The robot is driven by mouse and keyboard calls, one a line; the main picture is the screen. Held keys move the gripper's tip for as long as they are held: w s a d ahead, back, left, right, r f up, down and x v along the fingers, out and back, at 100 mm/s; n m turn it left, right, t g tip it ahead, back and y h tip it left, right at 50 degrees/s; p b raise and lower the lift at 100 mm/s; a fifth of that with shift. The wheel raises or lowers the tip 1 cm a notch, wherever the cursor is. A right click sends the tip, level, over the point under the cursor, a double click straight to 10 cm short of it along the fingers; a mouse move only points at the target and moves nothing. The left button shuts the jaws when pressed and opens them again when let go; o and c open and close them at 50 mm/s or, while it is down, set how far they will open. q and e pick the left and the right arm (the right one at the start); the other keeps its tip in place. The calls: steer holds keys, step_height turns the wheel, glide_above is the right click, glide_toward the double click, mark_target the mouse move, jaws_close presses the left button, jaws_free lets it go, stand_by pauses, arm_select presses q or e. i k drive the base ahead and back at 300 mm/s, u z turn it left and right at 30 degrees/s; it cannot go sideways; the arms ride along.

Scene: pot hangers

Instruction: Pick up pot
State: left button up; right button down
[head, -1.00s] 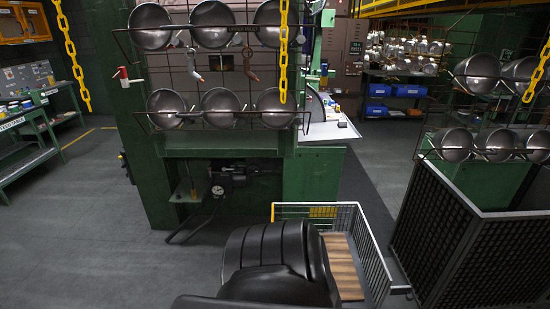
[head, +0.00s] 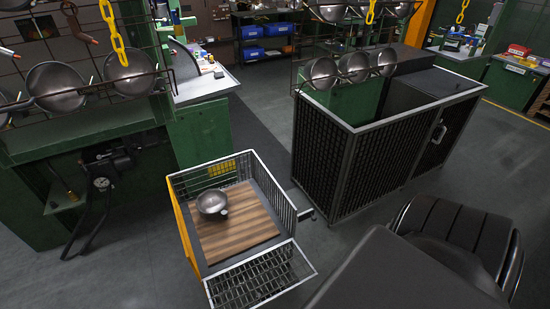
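A grey metal pot (head: 212,203) rests on the wooden floor of a small wire-sided cart (head: 290,212), toward its back left. More metal pots hang on the rack at the left, including one pot (head: 56,87) and another pot (head: 128,70). Further pots hang on the rack over the dark mesh bin, such as this pot (head: 354,67). Dark rounded parts of my own arm fill the lower right.
The cart's front flap (head: 262,277) is folded outward. A tall dark mesh bin (head: 325,165) stands right of the cart. A green machine frame (head: 200,135) is behind it at the left. Yellow chains (head: 112,30) hang down. Grey floor is open at the lower left.

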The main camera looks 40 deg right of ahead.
mark_target(215, 208)
steer(key=z, duration=0.75)
steer(key=k, duration=0.5)
steer(key=u, duration=2.05)
steer(key=i, duration=1.4)
steer(key=z, duration=2)
